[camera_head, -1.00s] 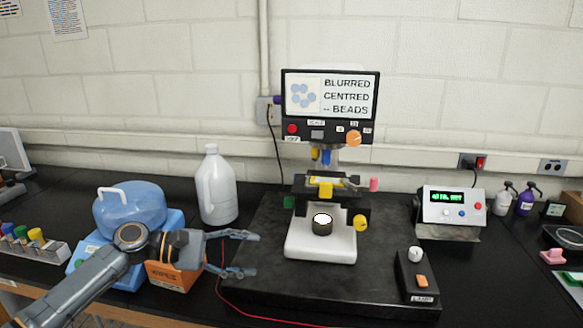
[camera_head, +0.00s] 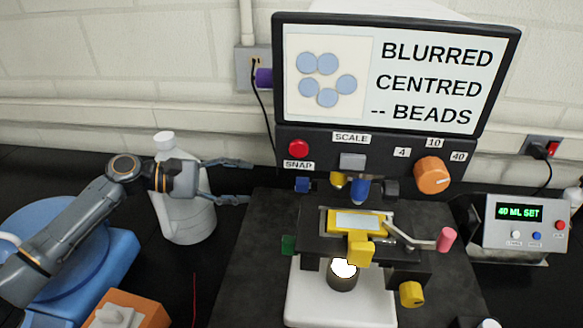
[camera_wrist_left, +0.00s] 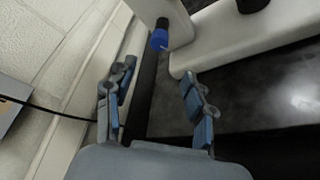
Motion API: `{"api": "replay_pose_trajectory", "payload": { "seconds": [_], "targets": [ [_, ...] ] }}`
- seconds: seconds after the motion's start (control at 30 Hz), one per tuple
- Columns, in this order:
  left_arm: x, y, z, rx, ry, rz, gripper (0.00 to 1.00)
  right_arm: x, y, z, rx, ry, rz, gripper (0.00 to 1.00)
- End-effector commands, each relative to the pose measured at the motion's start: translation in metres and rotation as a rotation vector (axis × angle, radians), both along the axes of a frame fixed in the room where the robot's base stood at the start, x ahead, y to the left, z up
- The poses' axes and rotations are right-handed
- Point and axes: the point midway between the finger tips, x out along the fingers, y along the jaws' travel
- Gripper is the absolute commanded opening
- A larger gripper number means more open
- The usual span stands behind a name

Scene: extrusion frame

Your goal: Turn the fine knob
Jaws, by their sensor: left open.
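The microscope (camera_head: 330,310) stands under a screen reading "BLURRED CENTRED -- BEADS". A small blue knob (camera_head: 302,184) sits at the left of its column. It also shows as a blue knob (camera_wrist_left: 158,40) on the white body in the left wrist view. No label marks which knob is the fine one. A green knob (camera_head: 288,245) and a yellow knob (camera_head: 412,294) are lower, on either side of the stage. My left gripper (camera_head: 250,180) is open and empty, left of the blue knob and apart from it. In the wrist view the knob lies beyond the gap between its fingers (camera_wrist_left: 160,72).
A white jug (camera_head: 185,215) stands behind and below my left forearm. A blue container (camera_head: 50,250) and an orange box (camera_head: 130,312) are at the left. A metering box (camera_head: 525,222) is at the right. A pink-ended lever (camera_head: 446,240) sticks out from the stage.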

Motion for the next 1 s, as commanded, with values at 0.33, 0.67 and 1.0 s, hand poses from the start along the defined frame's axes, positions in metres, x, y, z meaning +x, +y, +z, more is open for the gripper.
{"api": "replay_pose_trajectory", "payload": {
  "seconds": [0.33,0.67,1.0],
  "targets": [
    [0.003,-0.033,-0.004,0.000,0.003,-0.003,0.54,0.003,-0.001,0.014,-0.001,-0.005,0.001,0.00],
    [0.011,-0.094,-0.019,-0.001,0.002,-0.002,0.54,0.003,-0.002,0.033,-0.002,-0.007,0.002,0.00],
    [0.015,-0.116,-0.028,0.000,0.001,0.002,0.54,0.005,-0.002,0.037,-0.001,-0.010,0.002,0.00]
  ]
}}
